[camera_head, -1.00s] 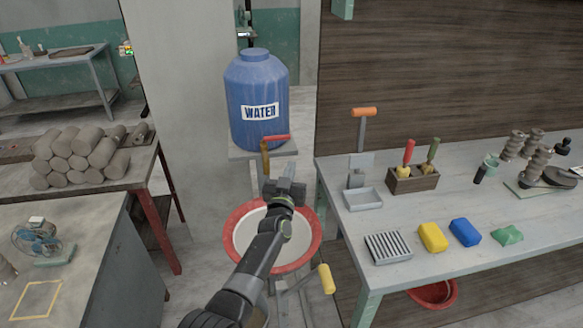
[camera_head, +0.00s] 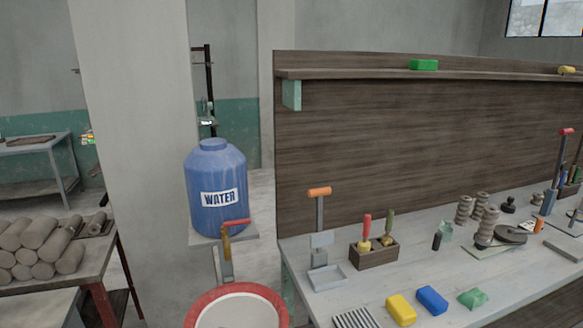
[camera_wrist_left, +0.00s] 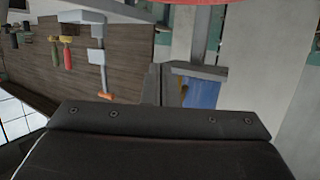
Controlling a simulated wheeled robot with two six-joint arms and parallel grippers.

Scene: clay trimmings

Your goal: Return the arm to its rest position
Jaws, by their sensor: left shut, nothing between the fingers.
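My left gripper (camera_wrist_left: 168,80) shows in the left wrist view, with its fingers closed together and nothing between them. Its dark wrist body fills the lower part of that view. Beyond the fingers, the blue water barrel (camera_wrist_left: 204,93) is partly visible to the right, and a sliver of the red basin rim (camera_wrist_left: 180,2) is at the top edge. In the head view neither gripper shows. There the blue water barrel (camera_head: 217,185) stands on a small shelf above a red-handled tap (camera_head: 228,250), with the red-rimmed basin (camera_head: 205,300) below, cut by the lower edge.
A workbench (camera_head: 350,255) on the right holds an orange-handled tool (camera_head: 320,210), a wooden tool box (camera_head: 374,255), yellow (camera_head: 401,308) and blue (camera_head: 432,300) blocks, and a green lump (camera_head: 472,298). A green block (camera_head: 424,65) lies on the upper shelf. Clay rolls (camera_head: 40,240) are stacked left.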

